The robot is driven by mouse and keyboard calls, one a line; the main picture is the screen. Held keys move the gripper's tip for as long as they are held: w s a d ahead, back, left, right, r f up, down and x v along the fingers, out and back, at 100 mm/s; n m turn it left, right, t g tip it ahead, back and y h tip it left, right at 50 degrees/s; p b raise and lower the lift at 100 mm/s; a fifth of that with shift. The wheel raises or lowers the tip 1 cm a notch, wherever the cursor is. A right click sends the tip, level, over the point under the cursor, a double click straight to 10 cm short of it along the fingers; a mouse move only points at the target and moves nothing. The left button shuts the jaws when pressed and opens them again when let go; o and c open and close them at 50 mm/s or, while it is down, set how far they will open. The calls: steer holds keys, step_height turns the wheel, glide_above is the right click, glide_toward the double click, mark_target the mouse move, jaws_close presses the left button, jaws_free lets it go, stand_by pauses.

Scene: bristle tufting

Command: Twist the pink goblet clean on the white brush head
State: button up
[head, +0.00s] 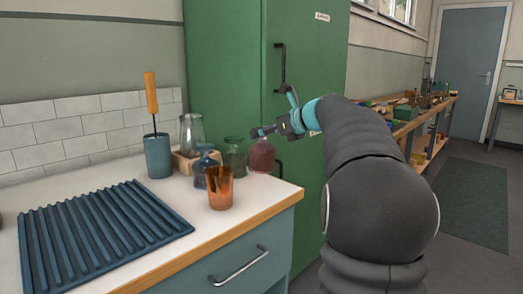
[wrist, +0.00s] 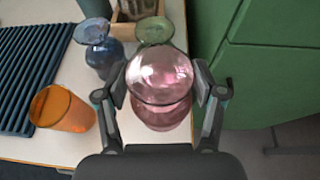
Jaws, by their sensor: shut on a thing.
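The pink goblet (head: 262,157) is at the right end of the counter, beside the green goblet (head: 235,158). It also shows in the wrist view (wrist: 162,112), with a round, shiny face toward the camera. My gripper (head: 268,131) is shut on it; in the wrist view, one finger lies on each side of the glass (wrist: 160,88). I cannot tell whether the goblet touches the counter.
A blue goblet (head: 206,168) and an orange tumbler (head: 220,188) stand left of the pink goblet. A clear glass vessel (head: 191,132) stands behind by a wooden holder (head: 184,164). A ribbed blue drying mat (head: 95,238) covers the left counter. A green cabinet (head: 225,75) rises close behind.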

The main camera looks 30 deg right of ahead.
mark_target(266, 147)
steer(key=shift+a+f, duration=0.4)
steer(key=shift+a, duration=0.2)
steer(key=shift+f, duration=1.95)
steer(key=o, duration=1.4)
steer(key=shift+c, duration=0.2)
steer(key=shift+f+b, duration=0.15)
steer(key=shift+b, duration=0.25)
steer(key=v, duration=1.4)
steer(key=shift+a, duration=0.35)
